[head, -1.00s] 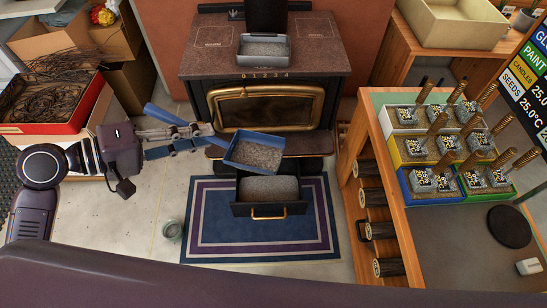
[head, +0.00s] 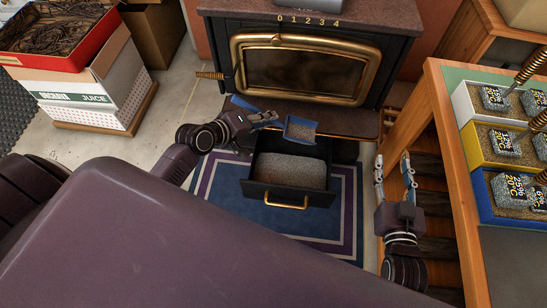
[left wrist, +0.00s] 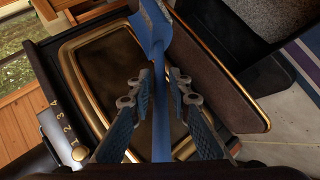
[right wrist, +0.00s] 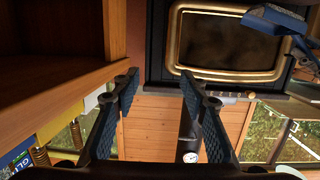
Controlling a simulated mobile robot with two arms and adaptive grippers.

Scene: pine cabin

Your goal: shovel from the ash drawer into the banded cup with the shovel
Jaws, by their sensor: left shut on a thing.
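My left gripper (head: 262,118) is shut on the handle of the blue shovel (left wrist: 163,115). The shovel's pan (head: 300,134) holds grey ash and is over the back part of the ash drawer. The ash drawer (head: 258,192) is pulled out below the stove and full of grey ash; part of it shows at the top right of the left wrist view. My right gripper (head: 392,165) is open and empty, right of the drawer and beside the wooden bench. I cannot make out a banded cup in the current views.
The stove (head: 225,75) with its brass-framed door stands behind the drawer. A wooden bench (head: 445,150) with sand trays is at right. A blue mat (head: 235,215) lies under the drawer. Boxes (head: 75,100) stand at left. Clear floor lies between boxes and stove.

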